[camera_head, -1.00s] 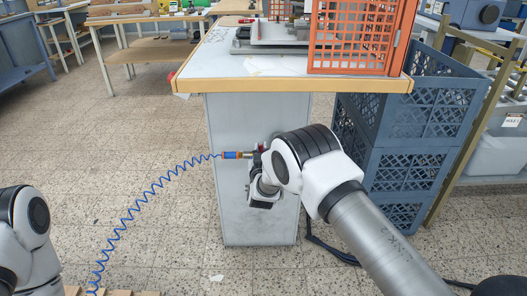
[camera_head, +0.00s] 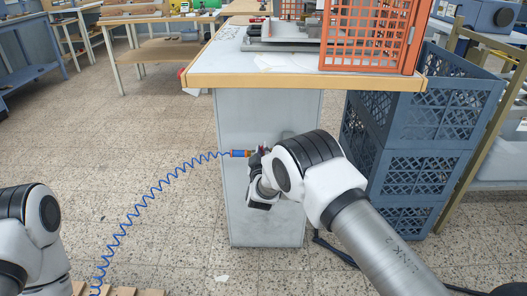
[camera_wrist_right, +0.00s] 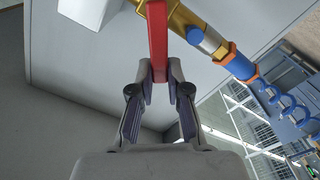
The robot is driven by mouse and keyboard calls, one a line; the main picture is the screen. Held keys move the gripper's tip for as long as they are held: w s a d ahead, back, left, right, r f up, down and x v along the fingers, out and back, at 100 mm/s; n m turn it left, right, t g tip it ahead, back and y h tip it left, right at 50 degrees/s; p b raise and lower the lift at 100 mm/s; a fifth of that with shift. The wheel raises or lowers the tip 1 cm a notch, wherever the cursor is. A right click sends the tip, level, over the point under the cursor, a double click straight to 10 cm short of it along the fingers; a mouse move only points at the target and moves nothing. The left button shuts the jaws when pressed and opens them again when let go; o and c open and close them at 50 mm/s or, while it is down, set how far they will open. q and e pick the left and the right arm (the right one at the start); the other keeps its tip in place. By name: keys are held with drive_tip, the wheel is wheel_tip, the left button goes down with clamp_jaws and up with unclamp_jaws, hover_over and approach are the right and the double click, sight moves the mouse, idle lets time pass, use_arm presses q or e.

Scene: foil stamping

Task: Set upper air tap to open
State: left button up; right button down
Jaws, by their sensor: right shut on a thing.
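The air tap shows in the right wrist view as a brass body (camera_wrist_right: 184,16) with a long red lever (camera_wrist_right: 157,38). My right gripper (camera_wrist_right: 159,92) is shut on the end of the red lever, one finger on each side. In the head view my right gripper (camera_head: 260,165) is at the grey side panel, close to the blue and orange hose fitting (camera_head: 240,153). My own arm hides most of the tap there. My left arm shows at the left edge, but its gripper is out of view.
A blue coiled hose (camera_head: 150,195) runs from the fitting down to the lower left. The wooden-edged worktop (camera_head: 290,82) overhangs the grey panel (camera_head: 235,205), with an orange crate (camera_head: 370,68) on it. Blue crates (camera_head: 415,135) are stacked at the right.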

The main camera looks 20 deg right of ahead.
drive_tip(key=c, duration=1.1)
unclamp_jaws()
drive_tip(key=v, duration=1.2)
